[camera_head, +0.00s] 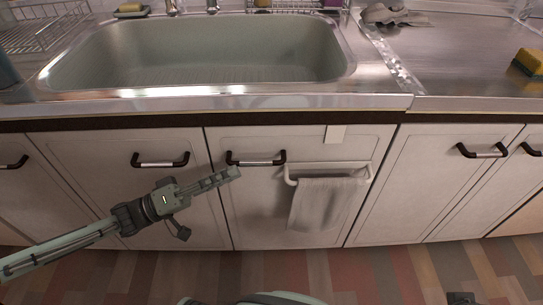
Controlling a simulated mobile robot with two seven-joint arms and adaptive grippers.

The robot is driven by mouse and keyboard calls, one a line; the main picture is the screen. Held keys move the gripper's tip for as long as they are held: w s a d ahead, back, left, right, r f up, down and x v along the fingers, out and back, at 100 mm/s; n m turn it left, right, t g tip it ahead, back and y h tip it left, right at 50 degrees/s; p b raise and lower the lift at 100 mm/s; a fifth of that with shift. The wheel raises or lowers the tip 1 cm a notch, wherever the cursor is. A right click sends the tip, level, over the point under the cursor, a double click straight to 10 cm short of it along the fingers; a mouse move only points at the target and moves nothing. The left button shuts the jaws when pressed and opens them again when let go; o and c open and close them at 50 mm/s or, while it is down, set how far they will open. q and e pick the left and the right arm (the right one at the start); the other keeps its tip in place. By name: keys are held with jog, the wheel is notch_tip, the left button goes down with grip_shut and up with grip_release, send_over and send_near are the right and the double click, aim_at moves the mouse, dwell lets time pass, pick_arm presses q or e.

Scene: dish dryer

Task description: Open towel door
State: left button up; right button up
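The towel door (258,210) is a pale cabinet panel below the sink, and it is shut. Its dark-ended bar handle (256,161) is at its upper left. A white towel (322,205) hangs from a white rail (330,170) on the door's right half. My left gripper (236,173) is in front of the doors, its tip reaching just below and left of the handle. I see no grip on the handle, and the finger gap is not clear from this angle. My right gripper cannot be made out.
Neighbouring doors with similar handles (160,161) (482,151) are shut. The steel sink (200,52) and counter edge (250,102) lie above. A yellow sponge (529,62) is at the right. The wooden floor (370,272) in front looks clear, except for parts at the bottom edge.

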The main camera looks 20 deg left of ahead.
aim_at(256, 163)
pick_arm(q)
jog(key=x, duration=0.7)
jog(key=shift+c, duration=0.4)
grip_shut()
